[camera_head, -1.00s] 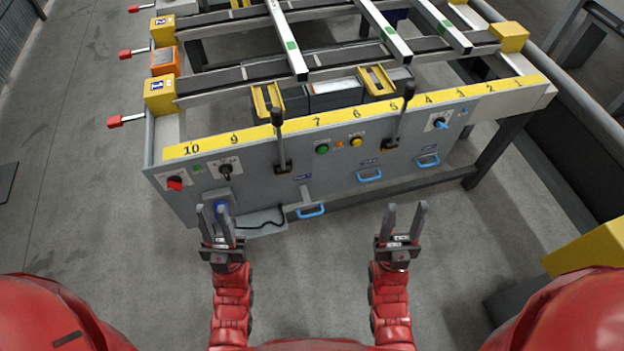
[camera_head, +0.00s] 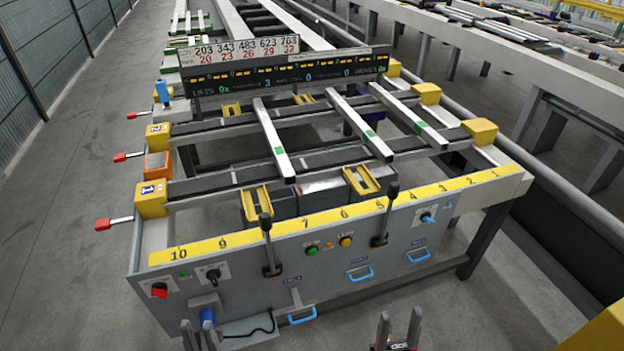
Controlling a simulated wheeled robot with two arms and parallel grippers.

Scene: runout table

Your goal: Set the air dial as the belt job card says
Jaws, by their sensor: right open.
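The front panel of the runout table (camera_head: 330,265) carries three dials: a red one (camera_head: 159,290) at the far left, a black one (camera_head: 213,274) beside it, and a blue one (camera_head: 427,218) at the right. Their labels are too small to read, so I cannot tell which is the air dial. I cannot pick out a belt job card for certain. My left gripper (camera_head: 199,332) is at the bottom edge, in front of the panel's left part, fingers apart and empty. My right gripper (camera_head: 399,329) is open and empty at the bottom edge, further right. Both are apart from the panel.
Two black levers (camera_head: 268,246) (camera_head: 384,216), a green button (camera_head: 311,249) and a yellow button (camera_head: 346,240) sit on the panel. Blue handles (camera_head: 361,274) are below. A numbered display board (camera_head: 283,76) stands behind. Metal bars (camera_head: 275,142) lie across the table. Floor at left is clear.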

